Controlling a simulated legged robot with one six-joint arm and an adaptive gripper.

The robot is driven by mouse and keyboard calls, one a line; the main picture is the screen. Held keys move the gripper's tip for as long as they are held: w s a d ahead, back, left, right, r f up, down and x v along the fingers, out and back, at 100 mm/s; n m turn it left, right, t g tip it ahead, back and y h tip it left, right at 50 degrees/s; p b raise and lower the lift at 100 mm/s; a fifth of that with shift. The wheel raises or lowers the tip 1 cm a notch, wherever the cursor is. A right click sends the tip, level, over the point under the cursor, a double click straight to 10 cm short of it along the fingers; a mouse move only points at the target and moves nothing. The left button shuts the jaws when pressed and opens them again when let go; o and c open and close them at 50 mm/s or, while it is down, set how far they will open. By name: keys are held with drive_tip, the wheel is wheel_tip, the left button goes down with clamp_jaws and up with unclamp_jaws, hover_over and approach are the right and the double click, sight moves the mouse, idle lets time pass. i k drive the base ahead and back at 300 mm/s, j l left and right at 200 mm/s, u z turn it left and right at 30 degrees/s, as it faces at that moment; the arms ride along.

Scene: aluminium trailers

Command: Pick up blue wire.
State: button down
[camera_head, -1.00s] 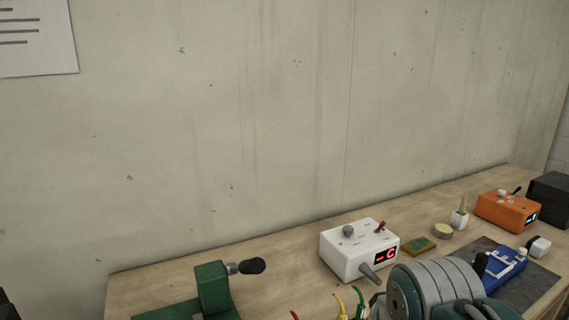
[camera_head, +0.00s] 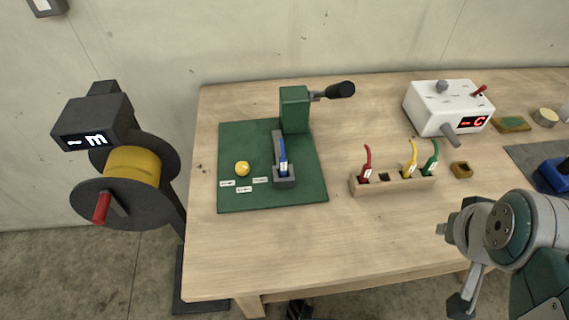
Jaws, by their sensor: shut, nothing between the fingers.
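A thin blue wire (camera_head: 283,148) stands in a grey holder (camera_head: 284,182) on a green mat (camera_head: 303,190), in front of a green press-like tool (camera_head: 294,107) with a black-knobbed lever. A white tag is on the wire. A wooden rack (camera_head: 393,186) to the right holds a red wire (camera_head: 366,160), a yellow wire (camera_head: 410,160) and a green wire (camera_head: 431,158), with one empty slot between red and yellow. My grey and teal arm shows at the lower right, apart from the blue wire. I cannot make out my gripper's fingers.
A spool stand with yellow wire (camera_head: 133,165) stands left of the table. A yellow ball (camera_head: 242,168) and small labels lie on the mat. A white box (camera_head: 447,105) with a red display stands back right. The front of the table (camera_head: 300,245) is clear.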

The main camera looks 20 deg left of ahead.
sight(283, 159)
drive_tip(key=u, duration=1.3)
drive_tip(key=k+j+z, duration=0.1)
drive_tip(key=j+z, duration=0.35)
drive_tip(key=j, duration=0.1)
